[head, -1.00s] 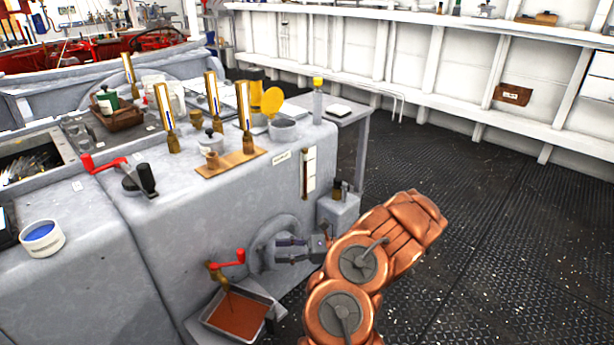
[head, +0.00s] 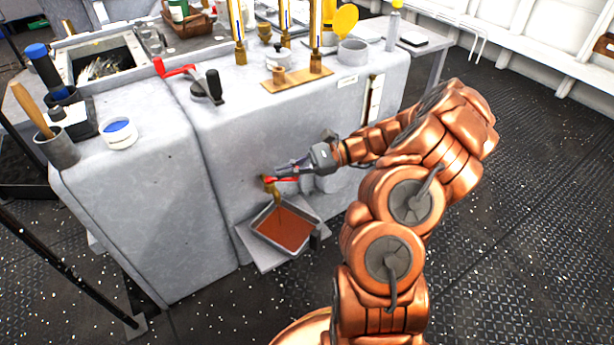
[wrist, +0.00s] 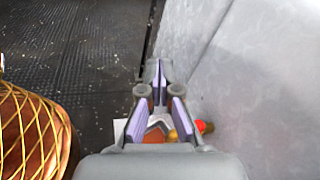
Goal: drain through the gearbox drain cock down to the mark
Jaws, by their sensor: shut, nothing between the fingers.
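The brass drain cock (head: 269,186) with its red lever (head: 284,180) sticks out low on the grey gearbox housing (head: 235,125). The lever points right; a bit of red also shows in the wrist view (wrist: 201,127). My gripper (head: 281,171) is shut and empty, right at the lever; I cannot tell whether it touches. Below the cock, a grey tray (head: 259,221) holds reddish-brown oil (head: 285,230).
Dark deck floor (head: 500,220) is open to the right.

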